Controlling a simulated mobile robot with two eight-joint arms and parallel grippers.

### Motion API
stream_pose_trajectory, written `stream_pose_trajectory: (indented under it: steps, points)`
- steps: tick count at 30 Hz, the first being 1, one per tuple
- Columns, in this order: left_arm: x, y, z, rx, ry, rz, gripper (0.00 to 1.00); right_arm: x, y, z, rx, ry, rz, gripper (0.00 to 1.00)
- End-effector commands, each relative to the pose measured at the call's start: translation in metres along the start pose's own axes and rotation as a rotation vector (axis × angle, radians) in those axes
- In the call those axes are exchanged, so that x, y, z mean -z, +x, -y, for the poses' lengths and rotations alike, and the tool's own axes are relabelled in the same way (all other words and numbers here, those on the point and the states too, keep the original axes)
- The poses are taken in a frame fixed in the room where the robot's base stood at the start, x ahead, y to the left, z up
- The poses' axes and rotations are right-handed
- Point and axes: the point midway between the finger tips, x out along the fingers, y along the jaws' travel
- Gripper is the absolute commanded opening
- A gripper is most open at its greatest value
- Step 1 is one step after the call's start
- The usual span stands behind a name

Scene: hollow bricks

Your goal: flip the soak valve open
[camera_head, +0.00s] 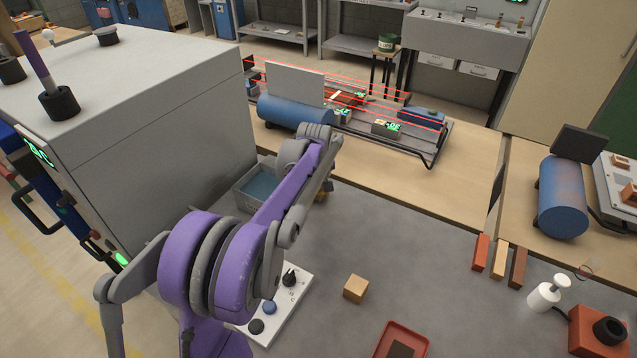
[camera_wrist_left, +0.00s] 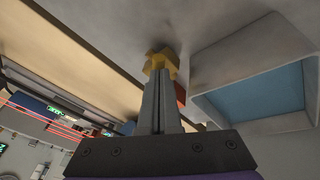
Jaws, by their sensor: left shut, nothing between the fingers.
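A yellow cross-shaped piece, which looks like the soak valve (camera_wrist_left: 161,60), is at the tips of my left gripper (camera_wrist_left: 158,80) in the left wrist view. The fingers are shut with nothing between them, close to or touching the yellow piece; I cannot tell which. A small red part (camera_wrist_left: 181,93) shows just right of the fingers. A grey tank (camera_head: 243,203) with blue liquid stands beside it; its blue inside also shows in the left wrist view (camera_wrist_left: 250,97). In the head view my left forearm hides most of the gripper and valve; a little yellow shows by the wrist.
A large grey cabinet (camera_head: 150,90) stands left of the tank. A white panel with knobs (camera_head: 290,310), a tan block (camera_head: 355,288) and a red tray (camera_head: 402,342) lie nearer. A blue cylinder (camera_head: 295,112) is behind. The grey bench right of my arm is mostly clear.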

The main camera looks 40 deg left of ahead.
Motion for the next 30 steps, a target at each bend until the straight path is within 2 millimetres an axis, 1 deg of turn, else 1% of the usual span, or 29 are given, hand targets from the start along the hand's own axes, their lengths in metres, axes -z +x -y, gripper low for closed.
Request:
stream_pose_trajectory:
  steps: [30]
  points:
    - [-0.003, 0.002, -0.012, 0.092, -0.283, -0.059, 0.00, 0.000, 0.000, 0.000, 0.000, 0.000, 0.000, 0.68]
